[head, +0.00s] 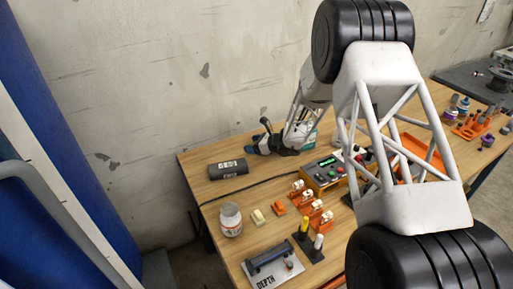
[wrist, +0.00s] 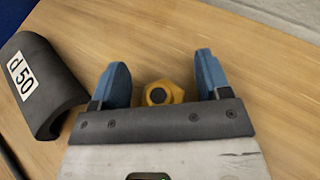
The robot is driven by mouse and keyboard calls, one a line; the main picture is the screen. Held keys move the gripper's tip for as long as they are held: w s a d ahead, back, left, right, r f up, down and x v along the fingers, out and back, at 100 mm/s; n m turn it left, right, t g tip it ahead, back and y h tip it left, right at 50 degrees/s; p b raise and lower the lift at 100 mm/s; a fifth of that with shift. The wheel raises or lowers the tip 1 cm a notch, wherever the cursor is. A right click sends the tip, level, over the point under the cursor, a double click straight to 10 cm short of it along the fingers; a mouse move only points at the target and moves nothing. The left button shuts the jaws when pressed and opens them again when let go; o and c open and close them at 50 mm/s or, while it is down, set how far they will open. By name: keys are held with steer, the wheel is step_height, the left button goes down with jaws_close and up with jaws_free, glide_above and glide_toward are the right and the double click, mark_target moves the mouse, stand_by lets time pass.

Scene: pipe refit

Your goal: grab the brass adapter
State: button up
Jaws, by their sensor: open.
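The brass adapter (wrist: 162,94) is a small golden hex-shaped piece with a dark round hole. In the wrist view it lies on the wooden table between the two blue fingers of my gripper (wrist: 162,88). The fingers stand open, with a gap on each side of the adapter. I cannot tell the height of the fingers above the table. In the head view my gripper (head: 264,140) is low at the back left of the table, and the adapter cannot be made out there.
A dark half-round pipe cover (wrist: 45,88) marked "d 50" lies just left of my gripper; it also shows in the head view (head: 228,169). A control box (head: 325,174), a white jar (head: 231,220) and orange holders (head: 309,208) stand nearer. The wall is close behind.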

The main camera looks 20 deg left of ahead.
stand_by(0.3)
steer(key=c, duration=1.1)
steer(key=shift+o, duration=0.2)
steer(key=shift+r, duration=0.1)
steer(key=shift+r, duration=0.7)
step_height(320, 180, up, 2)
steer(key=shift+r, duration=0.1)
steer(key=s+d, duration=0.2)
steer(key=s, duration=0.2)
steer(key=s+d, duration=0.3)
steer(key=s, duration=0.2)
steer(key=s+d+r, duration=0.1)
steer(key=s+d, duration=0.1)
steer(key=s, duration=0.3)
steer(key=shift+d+r, duration=0.1)
steer(key=shift+d, duration=0.3)
